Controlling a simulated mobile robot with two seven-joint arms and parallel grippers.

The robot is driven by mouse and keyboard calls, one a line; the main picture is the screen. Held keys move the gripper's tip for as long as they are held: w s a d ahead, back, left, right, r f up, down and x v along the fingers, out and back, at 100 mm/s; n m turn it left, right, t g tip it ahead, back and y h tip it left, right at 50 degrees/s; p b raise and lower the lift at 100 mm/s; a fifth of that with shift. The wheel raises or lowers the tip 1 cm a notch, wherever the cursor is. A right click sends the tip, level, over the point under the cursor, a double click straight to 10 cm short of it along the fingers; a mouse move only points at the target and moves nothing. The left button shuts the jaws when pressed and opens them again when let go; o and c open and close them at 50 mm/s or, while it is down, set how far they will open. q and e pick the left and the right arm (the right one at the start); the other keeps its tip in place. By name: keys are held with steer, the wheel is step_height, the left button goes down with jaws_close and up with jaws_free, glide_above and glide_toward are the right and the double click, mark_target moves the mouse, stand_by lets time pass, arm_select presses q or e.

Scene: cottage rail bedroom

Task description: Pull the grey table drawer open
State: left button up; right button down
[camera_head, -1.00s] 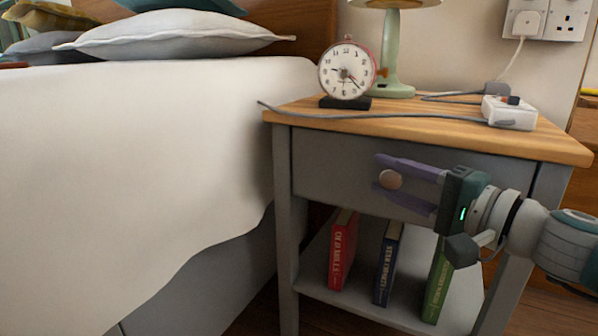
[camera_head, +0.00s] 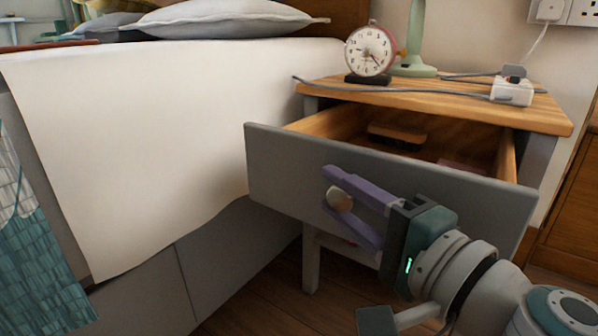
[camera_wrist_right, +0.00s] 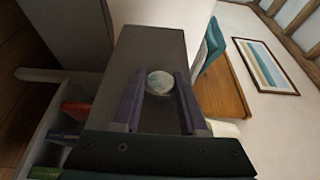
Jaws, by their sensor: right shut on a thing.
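The grey table drawer (camera_head: 290,175) stands well out from the bedside table (camera_head: 440,98), and its wooden inside shows in the head view. A brown item (camera_head: 397,136) lies toward the back of the drawer. The round drawer knob (camera_head: 339,199) sits between the purple fingers of my right gripper (camera_head: 345,206), which is shut on it. The wrist view also shows the knob (camera_wrist_right: 159,82) between the two fingers, in front of the grey drawer front. My left gripper is not in view.
An alarm clock (camera_head: 370,52), a green lamp (camera_head: 415,50) and a white power strip (camera_head: 512,90) with a grey cable are on the tabletop. The bed (camera_head: 170,130) stands close on the left. Wooden floor (camera_head: 262,262) shows below the drawer.

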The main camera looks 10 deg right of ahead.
steer(key=shift+s+a, duration=0.7)
steer(key=shift+a, duration=0.2)
steer(key=shift+c, duration=2.4)
jaws_free()
steer(key=b+v, duration=0.1)
steer(key=v, duration=0.9)
